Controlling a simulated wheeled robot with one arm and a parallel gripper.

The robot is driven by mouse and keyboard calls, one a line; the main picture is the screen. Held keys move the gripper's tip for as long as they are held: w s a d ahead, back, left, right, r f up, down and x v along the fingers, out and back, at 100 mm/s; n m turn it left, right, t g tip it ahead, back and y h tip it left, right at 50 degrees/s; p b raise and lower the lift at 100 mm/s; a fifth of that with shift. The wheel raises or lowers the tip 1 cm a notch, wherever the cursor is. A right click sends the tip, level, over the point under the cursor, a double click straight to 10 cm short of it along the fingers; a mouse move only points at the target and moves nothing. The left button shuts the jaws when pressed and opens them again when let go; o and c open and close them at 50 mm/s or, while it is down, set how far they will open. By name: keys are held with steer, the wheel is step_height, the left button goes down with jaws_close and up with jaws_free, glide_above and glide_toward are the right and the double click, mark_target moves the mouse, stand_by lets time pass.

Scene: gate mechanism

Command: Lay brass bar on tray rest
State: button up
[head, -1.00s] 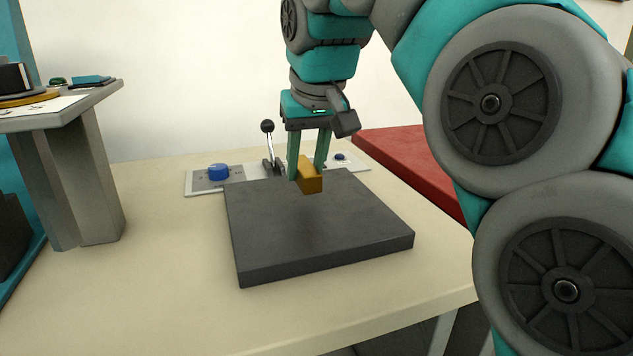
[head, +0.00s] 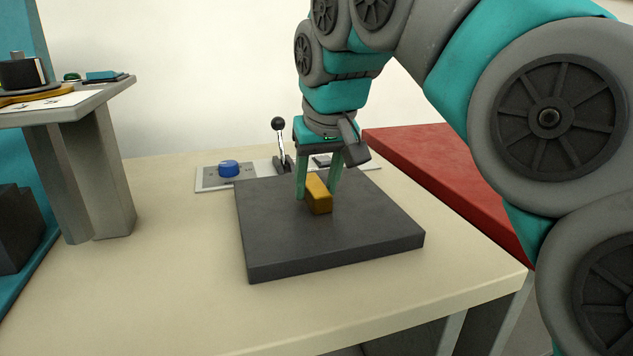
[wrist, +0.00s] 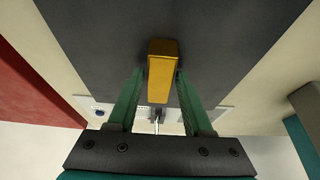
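The brass bar (head: 320,197) is a short yellow-gold block over the middle back of the dark grey tray rest (head: 335,240). My gripper (head: 318,194) comes down from above with its two green fingers on either side of the bar. In the wrist view the bar (wrist: 162,70) lies between the fingertips, which look to be against its sides. The bar's underside is hidden, and it is low, at or just above the flat top of the tray rest (wrist: 225,30).
Behind the tray rest is a panel with a blue knob (head: 228,168) and a black-balled lever (head: 281,145), close to my gripper. A red surface (head: 430,175) lies to the right. A raised grey shelf (head: 95,100) stands at left. The cream table (head: 150,270) is clear in front.

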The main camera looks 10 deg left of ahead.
steer(key=shift+o, duration=1.1)
steer(key=shift+r, duration=0.1)
steer(key=p+v, duration=0.2)
steer(key=v, duration=1)
steer(key=shift+p, duration=0.35)
